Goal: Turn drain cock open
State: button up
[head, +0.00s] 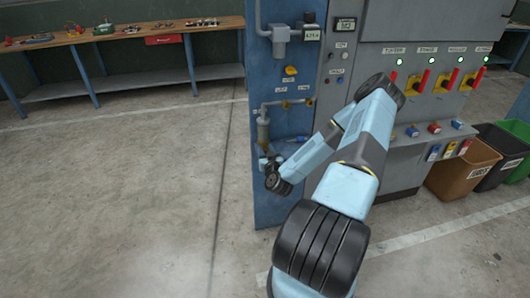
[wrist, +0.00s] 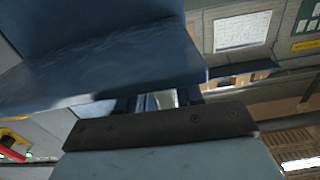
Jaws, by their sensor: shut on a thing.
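A filter bowl (head: 263,130) hangs from a grey pipe on the blue panel in the head view. Its narrow lower end comes down just above my gripper (head: 265,161). My gripper is at the foot of the bowl, shut on the drain cock, which is mostly hidden behind the gripper and wrist. In the wrist view, the dark bar of my gripper (wrist: 160,126) crosses the middle. A small pale patch shows just beyond it between dark parts, too cramped to make out. How far the cock is turned cannot be told.
The blue panel (head: 268,205) stands close behind my gripper. A yellow knob (head: 290,71) and a gauge box sit above. A grey cabinet (head: 432,60) with several red levers stands right, bins (head: 465,165) beside it. A workbench (head: 130,35) is at back left. The left floor is clear.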

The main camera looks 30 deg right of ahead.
jog(key=shift+m, duration=1.3)
jog(key=o, duration=1)
jog(key=shift+o, duration=0.2)
jog(key=shift+s, duration=0.1)
jog(key=v, duration=1.3)
jog(key=shift+s, duration=0.3)
